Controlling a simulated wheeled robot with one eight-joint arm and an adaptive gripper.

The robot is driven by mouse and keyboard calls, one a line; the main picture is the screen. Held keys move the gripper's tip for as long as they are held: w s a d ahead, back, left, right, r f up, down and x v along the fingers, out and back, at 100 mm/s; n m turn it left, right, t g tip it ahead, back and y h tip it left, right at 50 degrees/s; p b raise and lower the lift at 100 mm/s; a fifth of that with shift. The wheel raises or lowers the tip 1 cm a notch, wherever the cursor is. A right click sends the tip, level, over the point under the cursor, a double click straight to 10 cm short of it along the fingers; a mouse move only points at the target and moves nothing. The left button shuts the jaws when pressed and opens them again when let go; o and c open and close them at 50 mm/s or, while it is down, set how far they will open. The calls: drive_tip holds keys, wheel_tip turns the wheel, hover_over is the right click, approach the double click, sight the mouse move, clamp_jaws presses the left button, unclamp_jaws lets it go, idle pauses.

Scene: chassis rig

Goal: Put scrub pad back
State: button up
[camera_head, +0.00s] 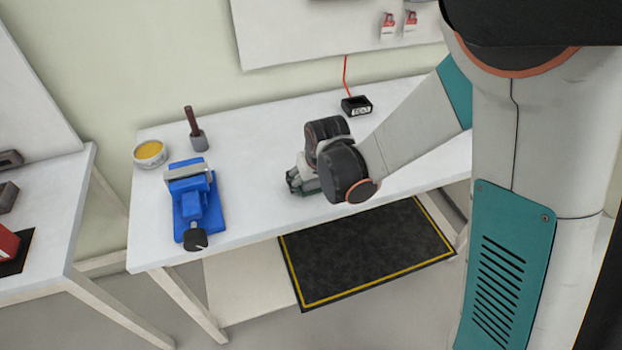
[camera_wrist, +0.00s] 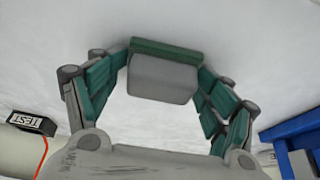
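The scrub pad (camera_wrist: 162,80), a grey block with a dark green layer (camera_wrist: 165,48), sits between the two teal fingers of my gripper (camera_wrist: 164,68) in the wrist view. The fingertips meet its two sides, so my gripper looks shut on it. In the head view my gripper (camera_head: 303,184) is low over the middle of the white table (camera_head: 255,150), to the right of the blue vise. My wrist hides most of the pad there. I cannot tell whether the pad touches the tabletop.
The blue vise (camera_head: 196,205) stands at the table's front left. A bowl with yellow content (camera_head: 150,153) and a dark-handled tool in a grey holder (camera_head: 197,138) are behind it. A black TEST box (camera_head: 356,106) with a red cord is at the back. A black mat (camera_head: 370,255) lies below.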

drive_tip(key=shift+s, duration=0.1)
drive_tip(key=shift+r, duration=0.15)
idle(0.3)
drive_tip(key=shift+r+p, duration=0.2)
drive_tip(key=shift+p, duration=0.25)
drive_tip(key=p+v, duration=0.9)
drive_tip(key=v, duration=0.5)
drive_tip(key=shift+d, duration=0.25)
